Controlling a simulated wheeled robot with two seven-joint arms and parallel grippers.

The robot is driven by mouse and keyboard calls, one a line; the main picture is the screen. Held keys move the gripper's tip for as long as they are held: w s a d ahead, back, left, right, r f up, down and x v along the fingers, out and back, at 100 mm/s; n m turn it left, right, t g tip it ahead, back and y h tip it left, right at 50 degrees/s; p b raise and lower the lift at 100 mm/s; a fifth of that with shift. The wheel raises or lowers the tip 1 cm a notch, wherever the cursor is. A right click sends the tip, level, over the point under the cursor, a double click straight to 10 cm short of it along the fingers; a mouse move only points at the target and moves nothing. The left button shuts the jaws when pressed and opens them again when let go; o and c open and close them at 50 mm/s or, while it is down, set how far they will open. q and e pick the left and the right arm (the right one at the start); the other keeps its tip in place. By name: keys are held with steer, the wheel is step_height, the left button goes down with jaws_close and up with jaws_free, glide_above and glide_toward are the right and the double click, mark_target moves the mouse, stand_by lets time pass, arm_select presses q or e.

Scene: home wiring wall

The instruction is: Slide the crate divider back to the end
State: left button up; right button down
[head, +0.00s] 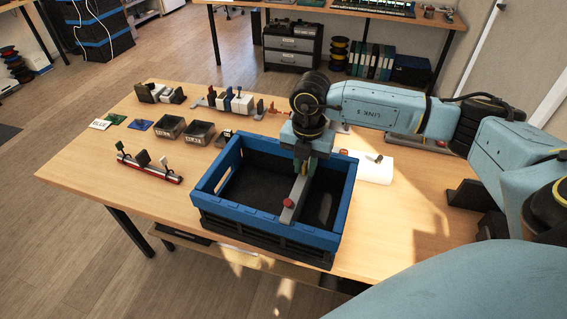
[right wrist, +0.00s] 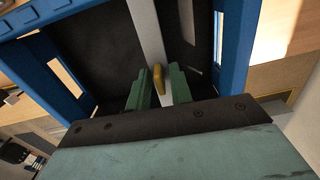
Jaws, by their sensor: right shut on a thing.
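The blue crate (head: 237,209) stands on the wooden table with a dark inside. My right gripper (head: 307,167) reaches down into the crate from above and is shut on the divider. In the right wrist view its two green fingers (right wrist: 159,82) stand either side of the grey bar (right wrist: 147,32), at a yellow tab (right wrist: 158,79). The gripper hides part of the divider. My left gripper is not in view.
Two small dark bins (head: 199,132), a rail with clips (head: 150,168) and several small parts lie left of and behind the crate. A white block (head: 376,168) lies close to its right side. The front left of the table is clear.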

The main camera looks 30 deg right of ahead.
steer(key=shift+s+d, duration=0.55)
steer(key=shift+s, duration=0.2)
steer(key=shift+s+d+p, duration=0.3)
steer(key=shift+s+d, duration=0.5)
steer(key=shift+s, duration=0.2)
steer(key=shift+s+d, duration=0.15)
steer(key=shift+s, duration=0.05)
steer(key=shift+s+d, duration=0.45)
steer(key=shift+s, duration=0.15)
steer(key=c, duration=1.2)
jaws_free()
steer(key=shift+o, duration=0.2)
